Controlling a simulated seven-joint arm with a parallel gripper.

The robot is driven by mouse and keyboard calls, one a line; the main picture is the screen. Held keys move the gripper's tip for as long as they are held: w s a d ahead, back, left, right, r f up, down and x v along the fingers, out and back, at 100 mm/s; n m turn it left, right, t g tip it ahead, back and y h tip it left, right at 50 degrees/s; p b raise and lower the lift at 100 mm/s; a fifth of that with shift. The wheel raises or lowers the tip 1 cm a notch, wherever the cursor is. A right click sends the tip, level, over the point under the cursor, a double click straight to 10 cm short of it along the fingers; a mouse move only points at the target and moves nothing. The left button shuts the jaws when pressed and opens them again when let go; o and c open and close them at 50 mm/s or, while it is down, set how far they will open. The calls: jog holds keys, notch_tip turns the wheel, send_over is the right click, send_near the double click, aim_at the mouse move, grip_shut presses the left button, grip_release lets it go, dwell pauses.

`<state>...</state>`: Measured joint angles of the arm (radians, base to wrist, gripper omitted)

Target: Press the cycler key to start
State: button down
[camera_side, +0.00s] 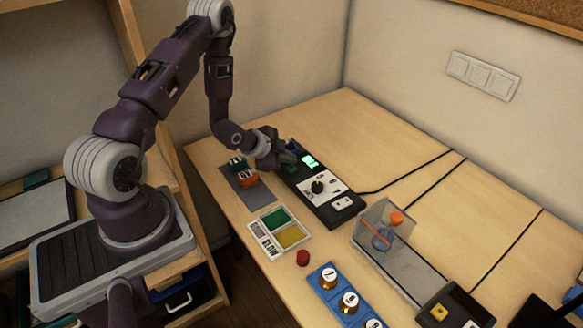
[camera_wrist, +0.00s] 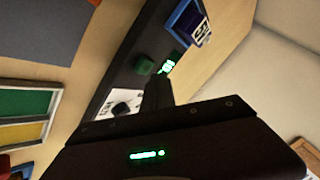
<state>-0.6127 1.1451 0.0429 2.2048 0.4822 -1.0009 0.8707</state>
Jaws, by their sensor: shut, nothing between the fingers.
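The cycler is a long black box (camera_side: 322,207) with a lit green display (camera_side: 310,161) and a white panel carrying a black knob (camera_side: 317,187). In the wrist view, a dark green block-like key (camera_wrist: 144,65) stands on the black box beside the lit display (camera_wrist: 167,67). My gripper (camera_side: 287,158) is over the far left end of the cycler and partly hides it. In the wrist view, my shut fingers (camera_wrist: 159,86) are empty and appear close to the green key. I cannot tell whether they touch it.
A grey mat (camera_side: 262,197) with green and orange parts lies left of the cycler. A tray with green and yellow fields (camera_side: 279,232), a red piece (camera_side: 303,258) and a blue rack (camera_side: 329,282) are nearer. Dark cables cross the table.

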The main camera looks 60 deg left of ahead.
aim_at(289, 169)
dwell(0.8)
jog(key=shift+f, duration=0.4)
jog(key=shift+f, duration=0.5)
dwell(0.5)
jog(key=shift+r, duration=0.9)
jog(key=shift+r, duration=2.55)
